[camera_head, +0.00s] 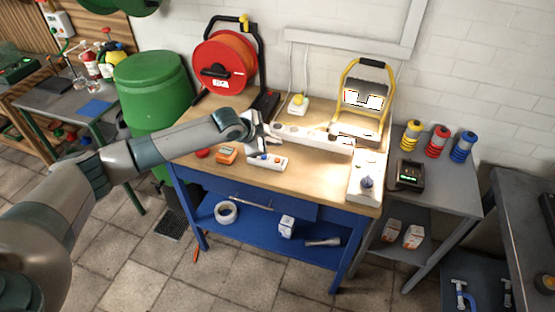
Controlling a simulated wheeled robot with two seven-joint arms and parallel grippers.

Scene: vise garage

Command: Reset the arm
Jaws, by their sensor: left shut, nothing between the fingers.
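My left arm reaches in from the left across the workbench (300,183). My left gripper (270,138) is above the middle of the bench top, close to a long white power strip (313,135). The gripper is shut and looks empty. I cannot tell whether its fingertips touch the strip. A smaller white box with coloured buttons (267,161) lies just below the gripper in the picture. My right gripper is not in view.
A red cable reel (222,65) and a yellow-framed work lamp (363,97) stand at the back of the bench. An orange meter (227,155) lies at the left, and a white box with a knob (364,182) at the right. A green barrel (152,92) stands left.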

